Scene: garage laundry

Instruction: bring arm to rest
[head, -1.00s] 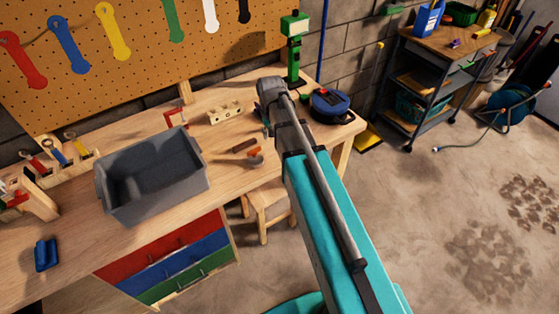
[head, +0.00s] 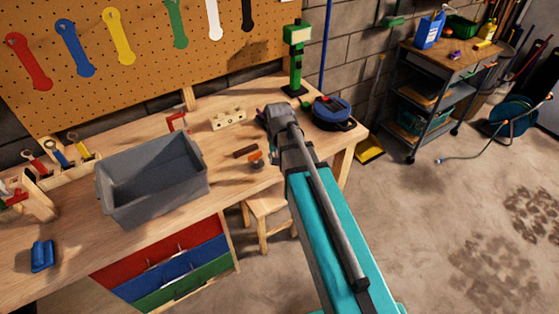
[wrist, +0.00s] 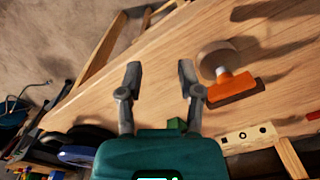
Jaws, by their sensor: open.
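My gripper (wrist: 159,82) is open in the wrist view, with nothing between its two grey fingers. It hangs over the front part of the wooden workbench (wrist: 100,95). In the head view my teal arm reaches toward the right end of the workbench (head: 70,255), and its links hide the fingers. A small orange-handled tool with a round head (head: 256,158) lies on the bench just left of the arm; it also shows right of the gripper in the wrist view (wrist: 232,88).
A grey bin (head: 150,205) stands on the bench at the left. A green post-like tool (head: 295,60) and a blue round case (head: 333,113) stand beyond the arm. A stool (head: 265,212) is below the bench edge. A shelf cart (head: 425,90) stands at the right; the floor before it is open.

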